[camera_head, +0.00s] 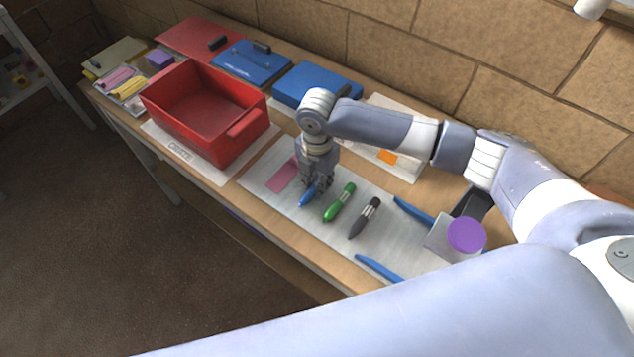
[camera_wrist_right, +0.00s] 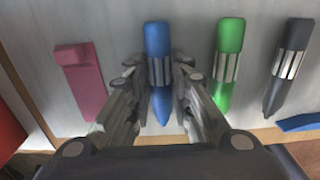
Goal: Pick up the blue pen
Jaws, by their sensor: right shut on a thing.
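The blue pen (camera_head: 308,196) lies on the light mat (camera_head: 263,163) on the table, partly hidden under my right gripper (camera_head: 318,184) in the head view. In the right wrist view the blue pen (camera_wrist_right: 158,50) points toward me between the two fingers of my right gripper (camera_wrist_right: 159,88). The fingers are closed on its middle from both sides. I cannot tell whether the pen is lifted off the mat. My left gripper is not in view.
A pink block (camera_head: 283,175) lies left of the pen; a green marker (camera_head: 340,202) and a dark marker (camera_head: 365,217) lie to its right. A red crate (camera_head: 240,150) stands at left. Blue sticks (camera_head: 378,268) and a purple-topped box (camera_head: 440,240) are at right.

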